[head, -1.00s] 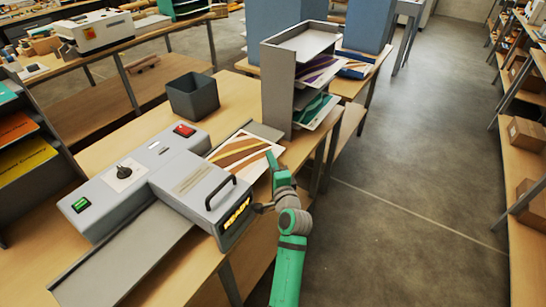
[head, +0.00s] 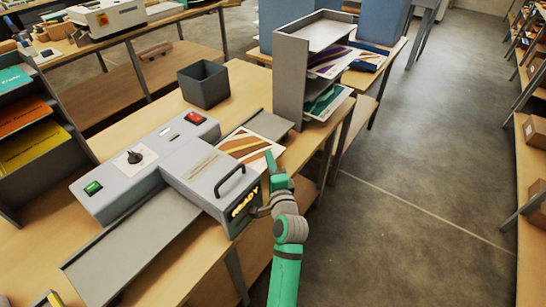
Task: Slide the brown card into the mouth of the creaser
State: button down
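The brown card (head: 246,143), striped brown, tan and white, lies flat on the grey feed table behind the creaser (head: 205,172), a grey machine with a black handle and a lit READY display. The card's near left edge is at the machine's body, where the mouth is hidden from this view, so I cannot tell how far in it is. My gripper (head: 270,160) is at the card's right edge, its green end seen from behind. Its fingers are too small and turned away to show whether they are closed on the card.
A grey feed table (head: 272,124) extends behind the card, and a long output tray (head: 130,255) slopes out in front. A dark bin (head: 204,88) stands behind the machine. A grey rack (head: 291,80) with cards stands just beyond the feed table. The aisle at right is clear.

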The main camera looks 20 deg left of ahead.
aim_at(260, 166)
jog(key=shift+s+a, duration=0.5)
jog(key=shift+s, duration=0.35)
jog(key=shift+s+a, duration=0.5)
jog(key=shift+s, duration=0.35)
jog(key=shift+f, duration=0.45)
jog(key=c, duration=1.9)
grip_release()
jog(key=shift+c, duration=0.2)
